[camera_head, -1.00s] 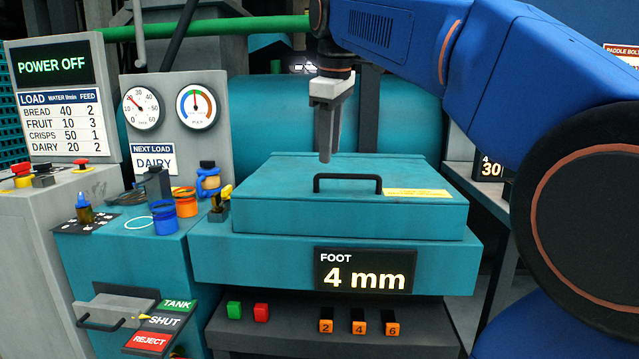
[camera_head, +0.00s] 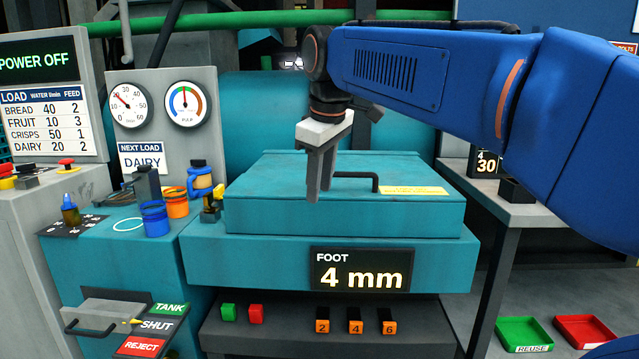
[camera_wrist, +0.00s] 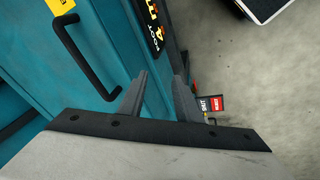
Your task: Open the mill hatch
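The mill hatch (camera_head: 345,215) is a teal lid lying flat and closed on the teal mill housing (camera_head: 240,258). Its black bar handle (camera_head: 376,183) is on top, beside a yellow label (camera_head: 414,191). My gripper (camera_head: 318,196) hangs pointing down in front of the handle, and its fingers hide the handle's left part. In the wrist view the handle (camera_wrist: 84,58) lies to the left of my fingers, apart from them. My gripper (camera_wrist: 161,77) is open there, with a clear, empty gap between its fingertips.
A "4 mm" display (camera_head: 362,269) is on the housing's front, above coloured buttons (camera_head: 355,327). Blue and orange cups (camera_head: 154,217) stand on the left cabinet, near a bottle-like item (camera_head: 201,181). Green (camera_head: 524,333) and red (camera_head: 584,330) trays lie at lower right.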

